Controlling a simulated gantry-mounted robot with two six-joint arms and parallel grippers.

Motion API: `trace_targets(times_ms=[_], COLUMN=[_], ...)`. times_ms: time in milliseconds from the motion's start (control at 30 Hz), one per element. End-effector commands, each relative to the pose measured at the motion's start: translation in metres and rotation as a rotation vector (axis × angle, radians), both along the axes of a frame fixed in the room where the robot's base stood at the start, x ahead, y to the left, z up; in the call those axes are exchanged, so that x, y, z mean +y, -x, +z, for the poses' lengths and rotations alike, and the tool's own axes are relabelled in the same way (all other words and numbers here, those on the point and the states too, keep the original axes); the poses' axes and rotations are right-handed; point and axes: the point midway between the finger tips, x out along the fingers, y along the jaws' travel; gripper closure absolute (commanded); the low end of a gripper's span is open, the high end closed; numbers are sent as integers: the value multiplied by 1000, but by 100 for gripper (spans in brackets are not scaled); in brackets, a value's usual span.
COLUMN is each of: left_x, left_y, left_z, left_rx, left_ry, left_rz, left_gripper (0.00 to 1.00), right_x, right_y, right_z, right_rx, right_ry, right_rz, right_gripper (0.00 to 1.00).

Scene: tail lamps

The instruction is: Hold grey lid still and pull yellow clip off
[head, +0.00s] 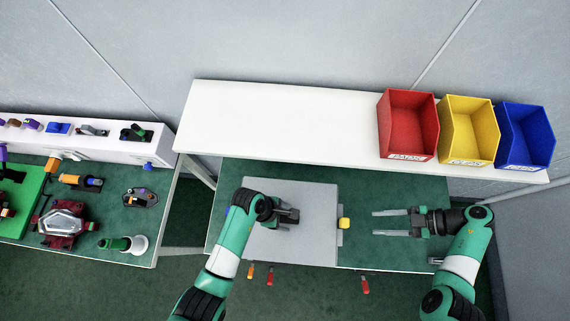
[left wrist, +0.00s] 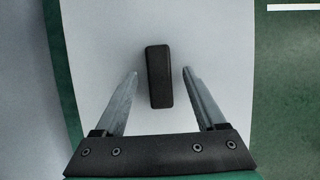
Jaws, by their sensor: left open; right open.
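The grey lid (head: 315,198) lies flat on the green table. A dark handle (left wrist: 158,76) stands on it, clear in the left wrist view and partly hidden by my arm in the head view. The yellow clip (head: 345,224) sits at the lid's right edge. A blue piece (head: 227,211) shows at the lid's left edge, mostly hidden by my left arm. My left gripper (head: 289,217) is over the lid with its open fingers on either side of the handle, a gap on each side. My right gripper (head: 378,224) is open and empty, to the right of the clip, fingers pointing at it.
Red (head: 408,125), yellow (head: 468,130) and blue (head: 525,137) bins stand on the white shelf (head: 280,120) behind. Screwdriver-like tools (head: 365,285) hang at the table's front edge. A second table (head: 110,200) with assorted parts is at left. Green table around the right gripper is clear.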

Motion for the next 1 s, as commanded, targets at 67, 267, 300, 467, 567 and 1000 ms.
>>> trace_targets(times_ms=[67, 267, 300, 467, 567, 1000], left_x=[0, 0, 0, 0, 0, 0], left_y=[0, 0, 0, 0, 0, 0], left_z=[0, 1, 1, 1, 1, 1], left_rx=[0, 0, 0, 0, 0, 0], left_ry=[0, 0, 0, 0, 0, 1], left_rz=[0, 0, 0, 0, 0, 0], left_gripper=[28, 60, 67, 96, 100, 100], right_x=[0, 0, 0, 0, 0, 0], right_y=[0, 0, 0, 0, 0, 0], right_z=[0, 0, 0, 0, 0, 0], right_rx=[0, 0, 0, 0, 0, 0], right_ry=[0, 0, 0, 0, 0, 0], right_rz=[0, 0, 0, 0, 0, 0], right_gripper=[50, 50, 50, 50, 50, 50])
